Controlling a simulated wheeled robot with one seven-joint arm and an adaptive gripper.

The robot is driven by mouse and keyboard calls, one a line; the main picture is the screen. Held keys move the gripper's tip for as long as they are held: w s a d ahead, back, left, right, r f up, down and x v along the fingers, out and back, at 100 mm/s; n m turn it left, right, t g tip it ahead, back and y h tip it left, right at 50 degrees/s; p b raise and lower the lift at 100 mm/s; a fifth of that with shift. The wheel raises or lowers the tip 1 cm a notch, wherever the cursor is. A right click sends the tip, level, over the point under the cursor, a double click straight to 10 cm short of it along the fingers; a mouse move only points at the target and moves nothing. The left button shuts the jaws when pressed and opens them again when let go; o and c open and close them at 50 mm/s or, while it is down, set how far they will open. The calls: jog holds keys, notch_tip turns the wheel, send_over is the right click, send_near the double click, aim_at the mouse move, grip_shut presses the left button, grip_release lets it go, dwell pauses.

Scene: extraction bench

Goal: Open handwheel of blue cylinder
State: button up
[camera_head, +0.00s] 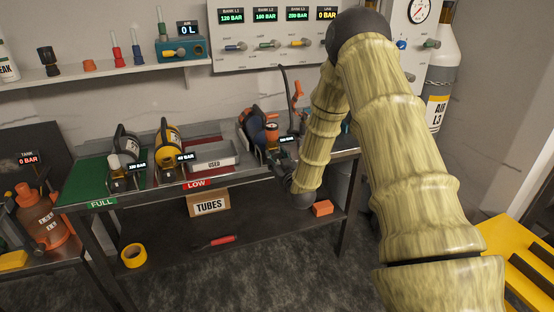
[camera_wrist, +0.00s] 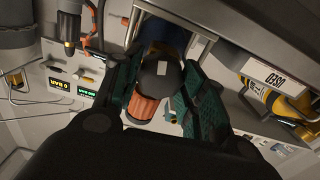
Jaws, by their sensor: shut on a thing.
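The blue cylinder (camera_head: 252,118) lies on the bench, with its valve end toward me. Its orange handwheel (camera_head: 271,128) shows in the head view beside my forearm. In the wrist view the ribbed orange handwheel (camera_wrist: 146,105) and a black valve part sit between the green finger pads of my gripper (camera_wrist: 162,78). The blue body (camera_wrist: 167,35) shows behind them. My gripper is shut on the handwheel; the exact contact of the pads is partly hidden. In the head view my gripper (camera_head: 286,172) is mostly covered by the arm.
The USED tray (camera_head: 213,167) and a yellow cylinder (camera_head: 168,143) lie left of the blue one. A black hose (camera_head: 287,95) rises behind the blue cylinder. The gauge panel (camera_head: 235,18) hangs above.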

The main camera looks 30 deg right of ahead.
jog(key=n, duration=0.3)
jog(key=shift+a+f+n+b, duration=0.1)
jog(key=shift+f+n+b, duration=0.15)
jog(key=shift+n+b, duration=0.15)
jog(key=n+b, duration=0.1)
jog(key=n, duration=0.2)
jog(key=shift+n, duration=0.3)
jog(key=n+b, duration=0.1)
jog(key=n, duration=0.2)
jog(key=shift+n+b, duration=0.3)
jog(key=shift+b, duration=0.05)
jog(key=shift+n+b, duration=0.75)
jog(key=shift+n, duration=1.05)
jog(key=shift+s+r, duration=0.1)
jog(key=o, duration=1)
jog(key=shift+d, duration=0.25)
jog(key=shift+a, duration=0.1)
